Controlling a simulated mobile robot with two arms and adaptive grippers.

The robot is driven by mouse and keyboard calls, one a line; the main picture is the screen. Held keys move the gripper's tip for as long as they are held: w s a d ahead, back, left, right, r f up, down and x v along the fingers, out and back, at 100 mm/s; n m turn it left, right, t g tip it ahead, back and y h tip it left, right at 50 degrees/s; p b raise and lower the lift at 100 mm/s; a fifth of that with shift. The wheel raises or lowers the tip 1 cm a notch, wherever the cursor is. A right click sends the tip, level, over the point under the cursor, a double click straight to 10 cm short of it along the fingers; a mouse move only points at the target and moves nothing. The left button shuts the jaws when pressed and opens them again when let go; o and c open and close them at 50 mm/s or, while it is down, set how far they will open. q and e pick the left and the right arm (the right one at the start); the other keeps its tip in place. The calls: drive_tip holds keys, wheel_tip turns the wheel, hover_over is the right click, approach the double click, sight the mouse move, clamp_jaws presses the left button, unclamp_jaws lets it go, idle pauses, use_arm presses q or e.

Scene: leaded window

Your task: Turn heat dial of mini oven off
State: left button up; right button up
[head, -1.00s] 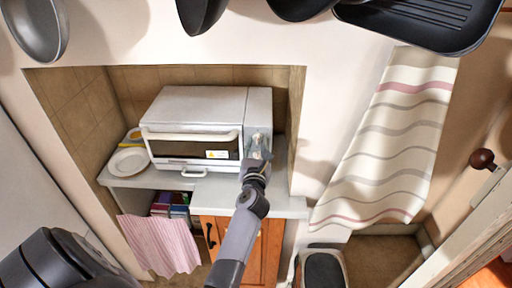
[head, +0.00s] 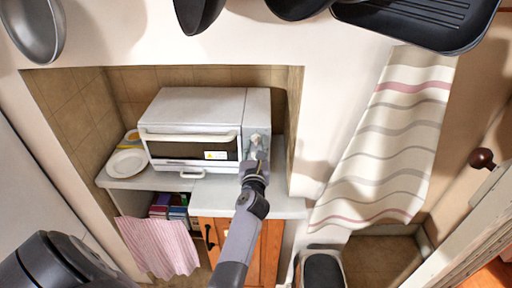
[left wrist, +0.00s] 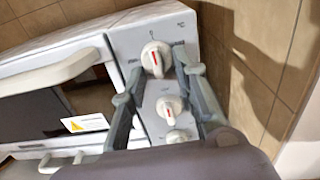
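The white mini oven (head: 190,112) stands on the counter in a tiled niche, its door shut. Its right-hand panel carries a column of white dials with red marks. In the left wrist view the large top dial (left wrist: 155,59) lies between my left gripper's fingertips (left wrist: 158,63), its red mark close to upright in the picture. The middle dial (left wrist: 168,108) and the bottom dial (left wrist: 177,137) lie between the fingers further back. The left gripper (head: 257,156) is open; contact with the top dial cannot be told. The dial labels are too small to read. My right gripper is not in view.
A plate (head: 127,162) lies on the counter (head: 270,205) left of the oven. Pans (head: 35,30) hang overhead. A striped curtain (head: 390,140) hangs on the right. The tiled niche wall (left wrist: 250,70) stands close beside the dial panel.

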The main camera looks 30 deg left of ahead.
use_arm(q)
drive_tip(key=o, duration=0.3)
drive_tip(key=shift+r, duration=0.15)
wheel_tip(320, 180, up, 10)
drive_tip(key=shift+f, duration=0.1)
idle(0.4)
idle(0.4)
